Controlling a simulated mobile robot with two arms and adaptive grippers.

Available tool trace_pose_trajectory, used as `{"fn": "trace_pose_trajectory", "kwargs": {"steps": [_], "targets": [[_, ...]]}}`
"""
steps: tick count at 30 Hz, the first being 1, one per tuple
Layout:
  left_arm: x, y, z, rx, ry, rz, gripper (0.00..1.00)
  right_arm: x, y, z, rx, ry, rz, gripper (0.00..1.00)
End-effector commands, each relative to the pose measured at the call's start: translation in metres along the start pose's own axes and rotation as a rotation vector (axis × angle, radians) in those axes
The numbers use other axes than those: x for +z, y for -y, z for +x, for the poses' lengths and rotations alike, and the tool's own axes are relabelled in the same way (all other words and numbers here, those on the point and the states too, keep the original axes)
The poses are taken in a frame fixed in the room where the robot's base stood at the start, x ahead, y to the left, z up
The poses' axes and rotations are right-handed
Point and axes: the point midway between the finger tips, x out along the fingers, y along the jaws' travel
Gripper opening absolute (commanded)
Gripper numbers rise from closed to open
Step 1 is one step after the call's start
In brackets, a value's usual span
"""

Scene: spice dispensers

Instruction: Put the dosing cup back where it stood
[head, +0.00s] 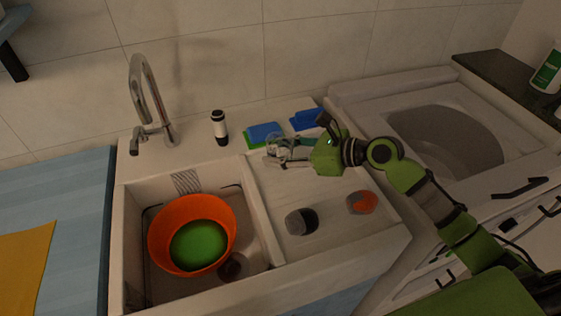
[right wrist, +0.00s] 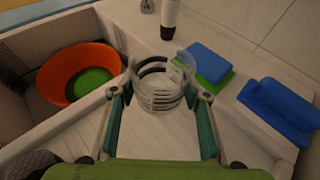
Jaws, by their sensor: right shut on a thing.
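The dosing cup is a clear ribbed cup (head: 272,146), and it also shows in the right wrist view (right wrist: 157,92). My right gripper (head: 284,153) is shut on it, with one finger on each side of the cup in the right wrist view (right wrist: 160,104). The cup is over the white drainboard, near the blue and green sponge (head: 264,134). I cannot tell whether its base touches the surface. My left gripper is not in view.
An orange bowl (head: 158,245) with something green inside stands in the sink. A black-and-white bottle (head: 219,128) and a second blue sponge (head: 306,119) stand behind. A grey-topped jar (head: 301,221) and an orange-topped one (head: 362,202) are at the drainboard's front.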

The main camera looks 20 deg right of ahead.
Motion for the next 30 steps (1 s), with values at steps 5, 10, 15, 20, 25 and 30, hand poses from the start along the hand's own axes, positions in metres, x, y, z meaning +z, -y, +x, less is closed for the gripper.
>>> {"fn": "trace_pose_trajectory", "kwargs": {"steps": [5, 10, 15, 20, 25, 30], "targets": [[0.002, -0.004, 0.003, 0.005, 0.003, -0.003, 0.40, -0.009, 0.009, 0.010, -0.001, 0.002, 0.000, 0.18], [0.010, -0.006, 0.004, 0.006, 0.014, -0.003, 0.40, -0.032, 0.008, 0.018, -0.001, 0.000, 0.002, 0.18], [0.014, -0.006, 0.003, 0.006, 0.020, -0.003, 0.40, -0.035, 0.008, 0.019, -0.001, 0.002, -0.001, 0.18], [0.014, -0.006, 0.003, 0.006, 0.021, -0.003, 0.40, -0.036, 0.008, 0.019, -0.001, 0.002, -0.001, 0.18], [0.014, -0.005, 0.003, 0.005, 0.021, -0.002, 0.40, -0.038, 0.008, 0.020, -0.001, 0.001, 0.000, 0.60], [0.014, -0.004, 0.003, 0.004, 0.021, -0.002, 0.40, -0.038, 0.008, 0.020, -0.001, 0.000, -0.001, 0.60]]}}
